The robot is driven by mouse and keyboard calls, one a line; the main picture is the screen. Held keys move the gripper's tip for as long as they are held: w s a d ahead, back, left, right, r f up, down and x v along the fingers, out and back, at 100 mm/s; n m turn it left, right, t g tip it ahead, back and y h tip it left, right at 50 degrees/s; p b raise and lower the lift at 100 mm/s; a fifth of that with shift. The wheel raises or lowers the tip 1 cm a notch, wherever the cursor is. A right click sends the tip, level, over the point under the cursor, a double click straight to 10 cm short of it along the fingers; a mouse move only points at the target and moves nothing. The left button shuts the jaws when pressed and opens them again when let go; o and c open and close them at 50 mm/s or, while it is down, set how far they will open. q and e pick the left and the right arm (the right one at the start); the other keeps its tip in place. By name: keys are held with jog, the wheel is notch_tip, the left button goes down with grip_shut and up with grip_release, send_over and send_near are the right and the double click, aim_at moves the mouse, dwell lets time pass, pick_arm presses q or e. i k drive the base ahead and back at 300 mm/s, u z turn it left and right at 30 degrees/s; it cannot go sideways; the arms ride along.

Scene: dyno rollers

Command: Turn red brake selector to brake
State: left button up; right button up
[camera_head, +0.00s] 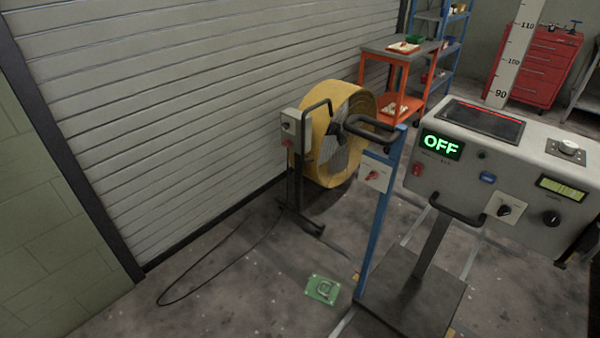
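A red selector knob (373,176) sits on a small white plate (383,172) fixed to a blue post (379,230) right of the middle. The knob appears turned at a slant; the plate's lettering is too small to read. Another small red control (417,169) is on the left of the grey console (470,180) front, below a display (441,145) reading OFF. I cannot tell from labels which one is the brake selector. Neither of my grippers is in view.
A yellow drum fan (325,150) with a grey control box (293,128) stands behind the post. Black handles (458,213) stick out from console and post. A cable (195,262) and a green plate (322,289) lie on the floor.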

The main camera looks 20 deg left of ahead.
aim_at(372, 174)
jog(key=u, duration=0.6)
jog(key=k, duration=0.55)
jog(key=u, duration=1.15)
jog(key=i, duration=0.65)
jog(key=z, duration=0.45)
jog(key=i, duration=1.05)
jog(key=z, duration=0.95)
